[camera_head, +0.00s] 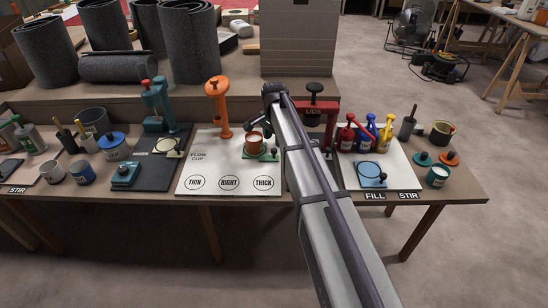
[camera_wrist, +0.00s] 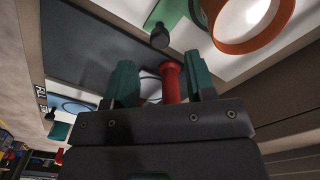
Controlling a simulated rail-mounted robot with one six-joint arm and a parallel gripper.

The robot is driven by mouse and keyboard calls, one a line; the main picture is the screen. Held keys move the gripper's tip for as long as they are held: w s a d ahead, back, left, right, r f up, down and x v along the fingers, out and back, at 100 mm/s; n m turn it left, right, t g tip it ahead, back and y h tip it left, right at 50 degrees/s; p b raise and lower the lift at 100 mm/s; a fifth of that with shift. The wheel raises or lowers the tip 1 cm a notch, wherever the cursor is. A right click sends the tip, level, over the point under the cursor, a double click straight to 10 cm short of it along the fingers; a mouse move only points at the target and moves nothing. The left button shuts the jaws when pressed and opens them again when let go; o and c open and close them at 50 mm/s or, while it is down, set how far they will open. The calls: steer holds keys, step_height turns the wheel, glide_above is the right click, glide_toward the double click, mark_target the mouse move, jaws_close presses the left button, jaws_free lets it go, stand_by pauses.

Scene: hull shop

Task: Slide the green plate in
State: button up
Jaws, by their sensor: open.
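The green plate (camera_head: 262,156) lies under the copper-orange cup (camera_head: 254,141) at the flow cup station, with a small dark knob at its right end. In the wrist view part of the green plate (camera_wrist: 177,14) shows at the top, with the black knob (camera_wrist: 159,36) at its end, beside the orange cup rim (camera_wrist: 228,45). My gripper (camera_wrist: 161,80) is open, its two teal fingers apart. A red post (camera_wrist: 172,84) shows between the fingers; contact cannot be told. The knob and plate are beyond the fingertips. In the head view my arm hides the gripper.
An orange stand (camera_head: 218,108) rises behind the cup on the white flow cup board (camera_head: 205,165). A red press (camera_head: 325,110) marked LIDS stands right of my arm.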

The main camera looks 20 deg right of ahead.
mark_target(274, 149)
step_height(274, 149, down, 6)
steer(key=b, duration=0.3)
steer(key=shift+r+b, duration=0.25)
steer(key=shift+b, duration=0.05)
steer(key=shift+r, duration=0.1)
jaws_close()
